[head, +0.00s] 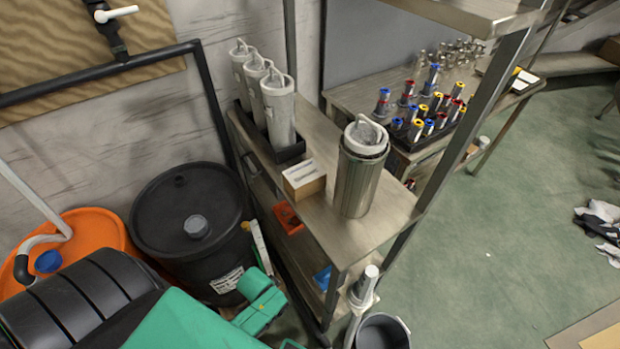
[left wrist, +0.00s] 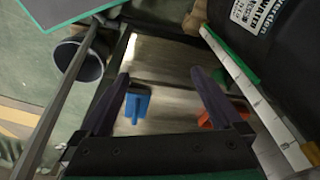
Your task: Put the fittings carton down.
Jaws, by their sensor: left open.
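A small brown carton (head: 304,182) with a white label on top sits on the steel shelf (head: 340,228) in the head view. I take it to be the fittings carton. It stands between a black tray and a tall steel canister, apart from my gripper. My left gripper (left wrist: 160,74) shows in the left wrist view with its two dark fingers wide apart and nothing between them. It points at a lower shelf level, with a blue item and an orange item beyond the fingers. Its fingers are not clear in the head view. My right gripper is not in view.
Pale lidded cylinders stand in the black tray (head: 290,152). The steel canister (head: 358,185) holds another cylinder. An orange bin (head: 287,218) and a blue item (head: 322,277) lie lower down. A black drum (head: 190,230) and a bucket (head: 382,332) stand near the shelf.

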